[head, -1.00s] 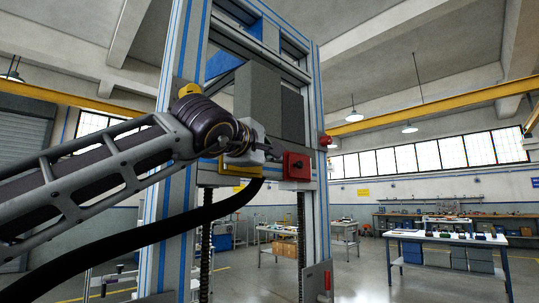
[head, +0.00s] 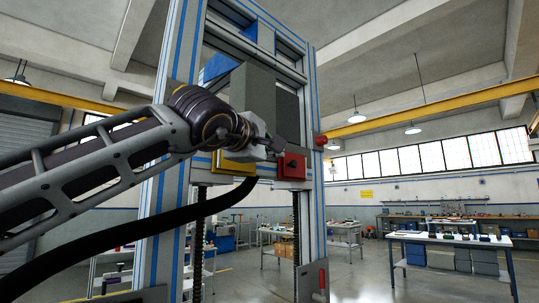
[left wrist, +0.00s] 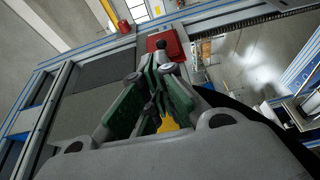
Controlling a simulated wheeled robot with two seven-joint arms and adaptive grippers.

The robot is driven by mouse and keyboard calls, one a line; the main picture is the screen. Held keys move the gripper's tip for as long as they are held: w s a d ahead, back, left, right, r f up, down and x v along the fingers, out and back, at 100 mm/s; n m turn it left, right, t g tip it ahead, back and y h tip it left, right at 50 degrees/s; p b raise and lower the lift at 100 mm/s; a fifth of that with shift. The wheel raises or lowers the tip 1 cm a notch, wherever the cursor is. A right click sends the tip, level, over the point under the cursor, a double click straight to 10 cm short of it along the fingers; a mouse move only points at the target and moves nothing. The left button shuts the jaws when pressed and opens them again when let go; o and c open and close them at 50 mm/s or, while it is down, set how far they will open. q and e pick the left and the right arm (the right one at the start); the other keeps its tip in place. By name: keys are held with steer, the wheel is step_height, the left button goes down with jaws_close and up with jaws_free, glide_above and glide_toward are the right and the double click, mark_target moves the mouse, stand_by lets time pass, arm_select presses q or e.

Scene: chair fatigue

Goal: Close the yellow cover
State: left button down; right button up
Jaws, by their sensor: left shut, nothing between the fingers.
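A yellow panel (head: 233,166), which I take to be the yellow cover or its box, sits on the frame's cross beam, partly hidden by my left wrist. Whether it is open or closed is unclear. In the left wrist view a small yellow part (left wrist: 168,122) shows behind the green fingers. My left gripper (head: 278,145) is shut and empty, just above and left of a red box (head: 292,167) with a dark knob. I cannot tell whether it touches anything. The red box also shows beyond the fingertips (left wrist: 160,62) in the left wrist view. My right gripper is not in view.
A tall grey and blue frame (head: 313,200) stands in front of me, with a grey block (head: 253,88) above the beam. A red button (head: 321,140) sticks out at its right side. Workbenches (head: 450,240) stand farther back, with open floor between.

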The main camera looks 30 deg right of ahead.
arm_select(q)
steer(key=s+d+b, duration=0.1)
steer(key=s+d, duration=0.1)
steer(key=s, duration=0.8)
steer(key=shift+s, duration=0.35)
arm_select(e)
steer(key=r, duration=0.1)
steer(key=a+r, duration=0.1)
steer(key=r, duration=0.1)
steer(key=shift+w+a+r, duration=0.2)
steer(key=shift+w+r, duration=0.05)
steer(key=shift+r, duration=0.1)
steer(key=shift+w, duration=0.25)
